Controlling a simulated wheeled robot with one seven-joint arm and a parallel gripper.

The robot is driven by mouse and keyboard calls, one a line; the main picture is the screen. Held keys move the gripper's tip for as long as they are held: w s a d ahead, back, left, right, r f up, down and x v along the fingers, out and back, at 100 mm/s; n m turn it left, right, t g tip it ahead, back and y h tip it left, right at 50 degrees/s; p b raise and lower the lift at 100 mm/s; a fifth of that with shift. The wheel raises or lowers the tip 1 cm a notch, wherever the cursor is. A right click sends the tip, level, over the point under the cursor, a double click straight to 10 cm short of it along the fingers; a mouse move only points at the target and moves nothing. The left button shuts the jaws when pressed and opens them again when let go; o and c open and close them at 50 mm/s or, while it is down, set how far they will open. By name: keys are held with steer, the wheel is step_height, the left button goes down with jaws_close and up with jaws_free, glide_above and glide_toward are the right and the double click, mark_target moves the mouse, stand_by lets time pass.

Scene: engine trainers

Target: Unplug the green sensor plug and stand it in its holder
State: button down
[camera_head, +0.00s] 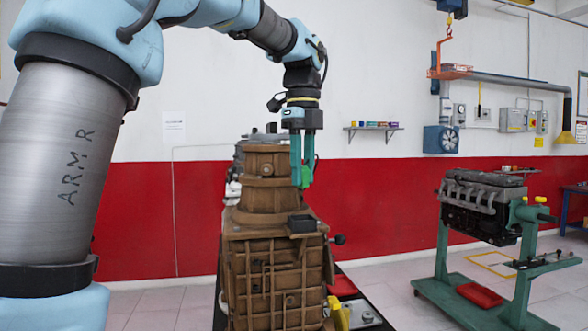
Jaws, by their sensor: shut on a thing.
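My gripper (301,180) hangs down from the arm, with long teal fingers over the brown engine and gearbox casting (262,200). The fingers are shut on the green sensor plug (306,176), of which a small brighter green part shows at the fingertips. The plug is held in the air, apart from the casting as far as I can see. A small black open-topped block (301,223) sits on top of the casting, below the fingertips. It looks like a holder, but I cannot tell for certain. The plug's socket cannot be made out.
Yellow and grey parts (352,315) and a red tray (342,286) lie right of the casting. A second engine on a green stand (480,210) is at the right. A wall shelf (373,127) holds small boxes. Tiled floor is clear between the engines.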

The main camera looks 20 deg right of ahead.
steer(key=shift+w+f, duration=0.2)
step_height(320, 180, down, 5)
steer(key=b, duration=0.5)
steer(key=shift+r, duration=0.2)
steer(key=shift+r+p, duration=0.1)
steer(key=shift+p, duration=0.4)
stand_by(0.8)
steer(key=shift+f+b, duration=0.65)
steer(key=shift+f, duration=0.65)
stand_by(0.4)
steer(key=c, duration=0.6)
jaws_free()
steer(key=shift+s+f, duration=0.1)
steer(key=shift+f, duration=0.05)
step_height(320, 180, up, 12)
steer(key=shift+f, duration=0.1)
